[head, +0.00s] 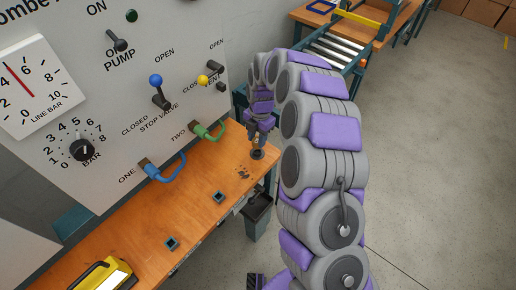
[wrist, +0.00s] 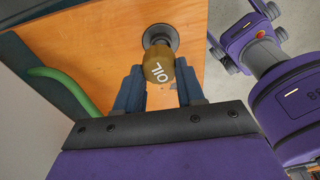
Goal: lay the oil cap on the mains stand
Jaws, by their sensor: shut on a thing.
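The oil cap (wrist: 158,75) is a brown-gold cylinder with white OIL lettering, seen in the wrist view between my two dark fingers. My gripper (wrist: 159,66) is shut on it. It also shows in the head view (head: 259,141), pointing down over the right end of the wooden bench. Just beyond the cap is a dark round stand (wrist: 161,31), which looks like the mains stand. In the head view it is a small dark disc (head: 257,154) right under my fingertips. The cap overlaps it in the wrist view; I cannot tell whether they touch.
The wooden bench (head: 190,205) runs below a grey panel with a blue hose (head: 170,172) and a green hose (head: 209,135). Two small square sockets and dark marks are on the bench. A dark bin (head: 257,215) hangs at its front edge. A yellow device (head: 100,275) lies at lower left.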

